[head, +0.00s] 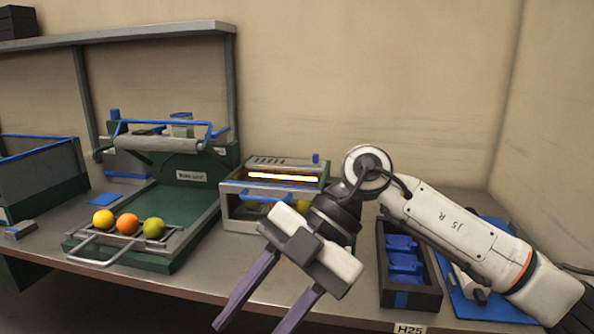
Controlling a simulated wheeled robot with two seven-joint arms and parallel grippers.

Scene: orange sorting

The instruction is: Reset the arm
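My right arm comes in from the right, and its gripper (265,322) hangs over the table's front edge, fingers pointing down and left. Its two purple fingers are apart with nothing seen between them, though the lower tips are close to or cut by the picture's bottom edge. A yellow fruit (103,221), an orange fruit (127,224) and a green fruit (154,228) sit in a row on the front rack of a green tray machine (185,205), left of the gripper and apart from it. My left gripper does not show.
A lit grey box (240,212) stands behind my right gripper, which hides part of it. A dark crate with blue items (431,290) and a blue tray (462,301) stand at right, partly behind my arm. A dark bin (50,172) is at far left.

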